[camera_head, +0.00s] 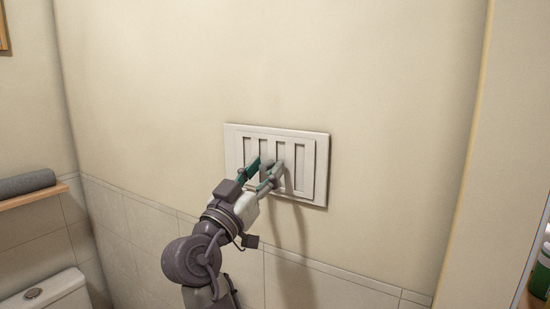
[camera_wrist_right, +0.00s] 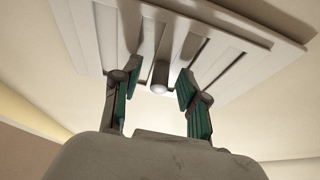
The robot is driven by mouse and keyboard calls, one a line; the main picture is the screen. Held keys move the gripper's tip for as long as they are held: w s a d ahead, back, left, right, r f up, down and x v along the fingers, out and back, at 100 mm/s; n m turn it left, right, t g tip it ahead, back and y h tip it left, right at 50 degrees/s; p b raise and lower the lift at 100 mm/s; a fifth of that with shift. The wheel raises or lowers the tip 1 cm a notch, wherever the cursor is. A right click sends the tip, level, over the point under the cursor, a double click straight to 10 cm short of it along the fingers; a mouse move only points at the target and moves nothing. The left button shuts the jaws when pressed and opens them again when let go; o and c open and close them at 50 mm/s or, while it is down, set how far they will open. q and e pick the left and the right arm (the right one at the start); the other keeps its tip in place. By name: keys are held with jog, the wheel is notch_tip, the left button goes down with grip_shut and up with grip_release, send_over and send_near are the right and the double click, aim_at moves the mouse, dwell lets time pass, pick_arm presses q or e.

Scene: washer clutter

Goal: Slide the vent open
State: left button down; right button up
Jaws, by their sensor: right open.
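The vent (camera_head: 316,170) is a white rectangular wall plate with several upright slots, in the middle of the head view. It also fills the top of the right wrist view (camera_wrist_right: 88,35). A small rounded knob (camera_wrist_right: 159,78) sticks out from the vent's slatted face. My right gripper (camera_head: 266,168) is at the vent's front, over its lower middle. In the right wrist view its two green-padded fingers (camera_wrist_right: 154,92) are open, one on each side of the knob, with gaps between. Whether the fingertips touch the slats, I cannot tell. My left gripper is not in view.
The cream wall (camera_head: 390,90) around the vent is bare, with grey tiles (camera_head: 130,225) below. A wooden shelf with a grey rolled towel (camera_head: 26,183) and a white toilet tank (camera_head: 48,292) are at the left. A green bottle (camera_head: 541,275) stands at the right edge.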

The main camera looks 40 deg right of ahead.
jog(key=shift+a+r, duration=0.15)
jog(key=shift+a, duration=0.15)
jog(key=shift+d, duration=0.1)
grip_shut()
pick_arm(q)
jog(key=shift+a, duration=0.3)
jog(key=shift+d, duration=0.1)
pick_arm(e)
jog(key=shift+w+b, duration=0.1)
jog(key=shift+b, duration=0.3)
jog(key=shift+w+a+f+b, duration=0.2)
jog(key=shift+w+a+b, duration=0.2)
jog(key=shift+w+b, duration=0.45)
jog(key=shift+w+a+r+b, duration=0.1)
jog(key=shift+b, duration=0.25)
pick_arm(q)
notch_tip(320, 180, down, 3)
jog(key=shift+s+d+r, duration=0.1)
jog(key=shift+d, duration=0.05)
pick_arm(e)
jog(key=shift+r, duration=0.2)
